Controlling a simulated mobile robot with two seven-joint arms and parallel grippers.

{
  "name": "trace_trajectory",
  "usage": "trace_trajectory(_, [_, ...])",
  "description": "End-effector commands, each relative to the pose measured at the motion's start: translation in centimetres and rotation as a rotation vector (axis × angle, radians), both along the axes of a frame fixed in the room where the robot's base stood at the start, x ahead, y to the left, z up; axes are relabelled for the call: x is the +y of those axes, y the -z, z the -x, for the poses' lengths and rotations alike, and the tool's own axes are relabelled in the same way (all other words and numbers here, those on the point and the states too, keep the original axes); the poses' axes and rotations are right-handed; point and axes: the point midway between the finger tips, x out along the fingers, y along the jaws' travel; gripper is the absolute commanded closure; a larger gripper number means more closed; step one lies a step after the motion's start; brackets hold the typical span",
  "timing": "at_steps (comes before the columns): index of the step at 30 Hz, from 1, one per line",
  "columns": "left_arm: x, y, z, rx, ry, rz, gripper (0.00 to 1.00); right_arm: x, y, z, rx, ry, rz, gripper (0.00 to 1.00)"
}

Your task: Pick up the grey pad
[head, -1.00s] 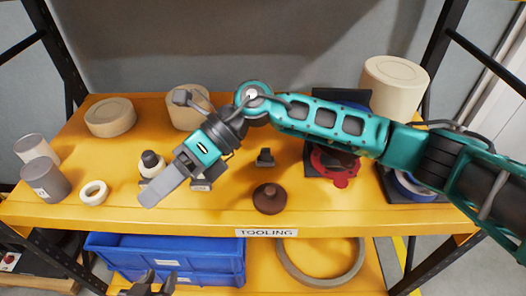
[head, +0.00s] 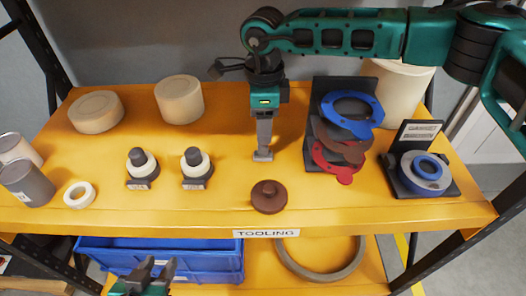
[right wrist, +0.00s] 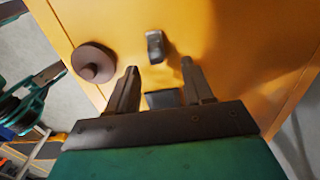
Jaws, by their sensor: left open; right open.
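The small grey pad (head: 263,156) sits on the yellow shelf, near its middle and behind the brown round knob-topped piece (head: 268,196). My right gripper (head: 264,145) points down just above the pad and partly hides it. In the right wrist view, the pad (right wrist: 155,46) shows just beyond and roughly between the spread fingertips of my right gripper (right wrist: 159,68). The right gripper is open and holds nothing. My left gripper (head: 159,265) is open and empty at the bottom of the head view, below the shelf's front edge.
Two white-collared black pieces (head: 142,165) stand left of the pad. A dark stand (head: 316,100) with blue, brown and red gaskets is close on the right. A second stand (head: 440,188) holds blue and white rings. Cream cylinders (head: 179,99) stand at the back.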

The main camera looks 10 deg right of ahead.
Motion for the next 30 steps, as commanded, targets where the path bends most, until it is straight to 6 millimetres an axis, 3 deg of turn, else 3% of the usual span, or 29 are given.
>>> trace_trajectory(5, [-0.1,-0.1,-0.1,-0.003,0.001,0.001,0.57,0.1,1.3,0.1,0.0,-0.001,0.0,0.49])
trace_trajectory(15, [-0.1,0.1,-0.1,-0.002,0.002,0.002,0.57,0.3,5.8,0.6,0.001,-0.001,-0.001,0.49])
trace_trajectory(23, [-0.1,0.1,-0.2,-0.002,0.002,0.002,0.57,0.3,6.0,0.6,0.0,-0.001,-0.002,0.49])
trace_trajectory(30, [-0.1,0.1,-0.2,-0.002,0.002,0.002,0.57,0.3,6.0,0.6,0.0,-0.001,-0.002,0.7])
